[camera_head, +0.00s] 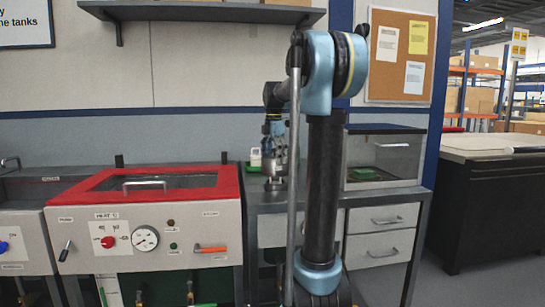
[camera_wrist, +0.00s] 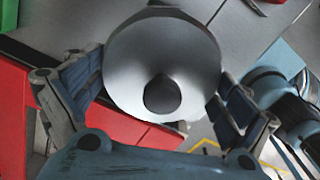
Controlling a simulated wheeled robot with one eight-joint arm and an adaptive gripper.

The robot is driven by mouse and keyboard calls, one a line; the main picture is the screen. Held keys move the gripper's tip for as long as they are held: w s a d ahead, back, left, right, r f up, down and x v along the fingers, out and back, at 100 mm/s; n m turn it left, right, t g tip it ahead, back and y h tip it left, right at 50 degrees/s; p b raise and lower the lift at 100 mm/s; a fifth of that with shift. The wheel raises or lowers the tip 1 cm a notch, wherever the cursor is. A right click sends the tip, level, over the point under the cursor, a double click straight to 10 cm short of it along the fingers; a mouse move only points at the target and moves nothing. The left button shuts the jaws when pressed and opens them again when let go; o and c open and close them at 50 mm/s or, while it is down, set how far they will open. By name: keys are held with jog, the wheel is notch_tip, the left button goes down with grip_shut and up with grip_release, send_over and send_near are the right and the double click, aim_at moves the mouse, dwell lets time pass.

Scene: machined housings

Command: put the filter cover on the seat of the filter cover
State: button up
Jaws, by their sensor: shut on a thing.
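The filter cover (camera_wrist: 160,50) appears in the wrist view as a round, pale grey metal piece with a dark round middle. My gripper (camera_wrist: 158,92) has its two blue-grey fingers on either side of it and is shut on it. In the head view my gripper (camera_head: 273,150) is over the metal counter beside the red-lidded unit, with the grey cover (camera_head: 274,168) at its lower end. I cannot tell whether the cover touches anything below. I cannot make out the seat of the filter cover in either view.
The red-lidded heating unit (camera_head: 146,184) stands left of my gripper. A small green and white object (camera_head: 254,160) is on the counter close behind it. A clear-fronted box (camera_head: 382,160) stands at the right. A shelf (camera_head: 200,12) hangs above.

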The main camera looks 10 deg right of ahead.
jog(key=shift+f, duration=2.75)
jog(key=shift+s+f, duration=0.1)
jog(key=o, duration=0.9)
jog(key=shift+c, duration=0.2)
